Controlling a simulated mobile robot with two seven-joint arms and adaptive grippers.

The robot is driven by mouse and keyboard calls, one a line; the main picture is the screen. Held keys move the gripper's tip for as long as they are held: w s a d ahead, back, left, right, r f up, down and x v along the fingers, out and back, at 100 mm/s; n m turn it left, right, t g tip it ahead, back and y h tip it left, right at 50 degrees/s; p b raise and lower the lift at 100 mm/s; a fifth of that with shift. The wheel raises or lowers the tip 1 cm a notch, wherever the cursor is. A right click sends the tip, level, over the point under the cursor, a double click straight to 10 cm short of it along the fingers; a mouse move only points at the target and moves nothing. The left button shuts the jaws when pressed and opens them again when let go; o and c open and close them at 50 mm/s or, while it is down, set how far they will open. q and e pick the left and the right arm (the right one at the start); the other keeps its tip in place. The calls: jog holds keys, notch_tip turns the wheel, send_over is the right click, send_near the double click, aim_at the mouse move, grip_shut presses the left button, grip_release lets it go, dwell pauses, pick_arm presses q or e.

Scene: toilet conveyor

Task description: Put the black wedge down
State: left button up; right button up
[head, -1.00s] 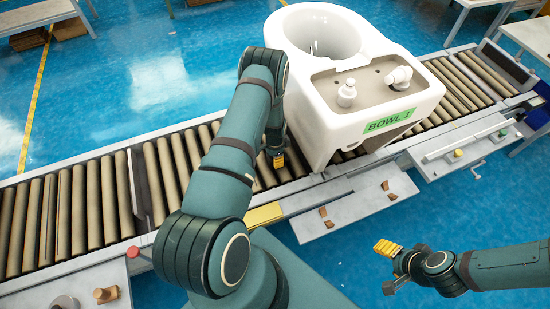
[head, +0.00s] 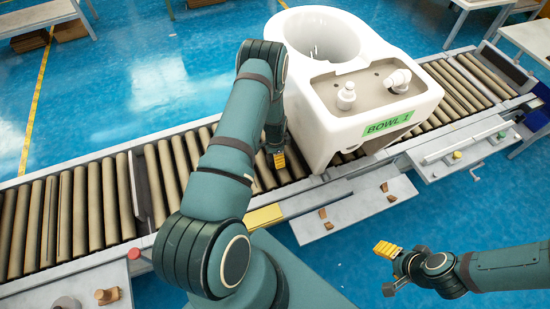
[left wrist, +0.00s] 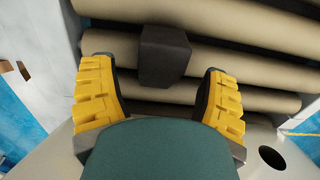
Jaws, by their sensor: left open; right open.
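In the left wrist view a black wedge (left wrist: 164,55) rests on the tan conveyor rollers (left wrist: 230,55). My left gripper (left wrist: 160,95) is open, with its yellow fingers wide apart to either side, and the wedge stands just beyond and between the fingertips. No finger appears to touch it. In the head view my left gripper (head: 279,159) is low over the rollers beside the white toilet bowl (head: 330,100), partly hidden by my arm; the wedge cannot be made out there. My right gripper (head: 388,268) is open and empty at the lower right, over the blue floor.
The bowl, labelled "BOWL 1", stands on the conveyor just right of my left gripper. Metal side shelves (head: 375,201) with small brown pieces (head: 384,187) line the near edge. A dark upright plate (head: 139,187) crosses the rollers on the left. Rollers further left are clear.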

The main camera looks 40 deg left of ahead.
pick_arm(q)
notch_tip(320, 180, up, 9)
jog(key=p, duration=0.1)
jog(key=shift+p, duration=0.35)
dwell(0.3)
